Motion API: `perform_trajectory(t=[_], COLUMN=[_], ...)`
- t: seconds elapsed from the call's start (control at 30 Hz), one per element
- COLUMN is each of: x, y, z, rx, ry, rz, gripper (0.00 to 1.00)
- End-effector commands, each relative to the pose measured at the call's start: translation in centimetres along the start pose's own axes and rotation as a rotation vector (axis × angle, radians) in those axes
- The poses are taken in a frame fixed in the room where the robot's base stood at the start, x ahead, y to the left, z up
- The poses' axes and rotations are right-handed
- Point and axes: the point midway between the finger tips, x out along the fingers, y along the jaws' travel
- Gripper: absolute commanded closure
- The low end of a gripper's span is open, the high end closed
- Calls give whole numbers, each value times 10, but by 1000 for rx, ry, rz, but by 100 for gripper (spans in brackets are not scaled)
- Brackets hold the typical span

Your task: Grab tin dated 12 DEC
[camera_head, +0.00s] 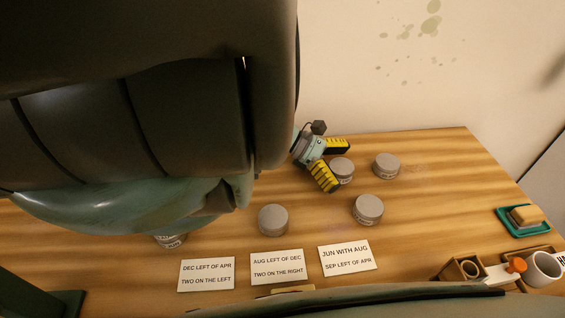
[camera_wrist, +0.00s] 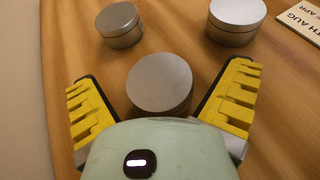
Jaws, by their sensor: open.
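Several round grey lidded tins stand on the wooden table. My gripper (camera_head: 341,167) is open, with its yellow fingers on either side of one tin (camera_head: 344,174). In the wrist view this tin (camera_wrist: 160,83) lies between the open fingers, with no clear contact. Another tin (camera_head: 386,164) stands to its right, and one (camera_head: 368,209) nearer the cards. A fourth tin (camera_head: 273,219) is further left. One more tin (camera_head: 171,241) is mostly hidden under my arm. The labels are too small or turned away to read, so I cannot tell which tin says 12 DEC.
Three white cards lie in front: "DEC left of APR, two on the left" (camera_head: 207,274), "AUG left of DEC, two on the right" (camera_head: 277,267), "JUN with AUG, SEP left of APR" (camera_head: 347,256). A teal soap dish (camera_head: 511,229) and a cup (camera_head: 543,268) stand right. A wall is behind.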

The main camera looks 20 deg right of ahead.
Motion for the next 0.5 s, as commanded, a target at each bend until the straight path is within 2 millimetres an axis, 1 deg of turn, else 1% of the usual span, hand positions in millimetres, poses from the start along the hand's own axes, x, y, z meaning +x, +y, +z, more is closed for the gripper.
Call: perform_trajectory(t=[0.17, 0.5], x=[0, 0], y=[0, 0], z=[0, 0], rx=[0, 0], ry=[0, 0], rz=[0, 0], gripper=[1, 36])
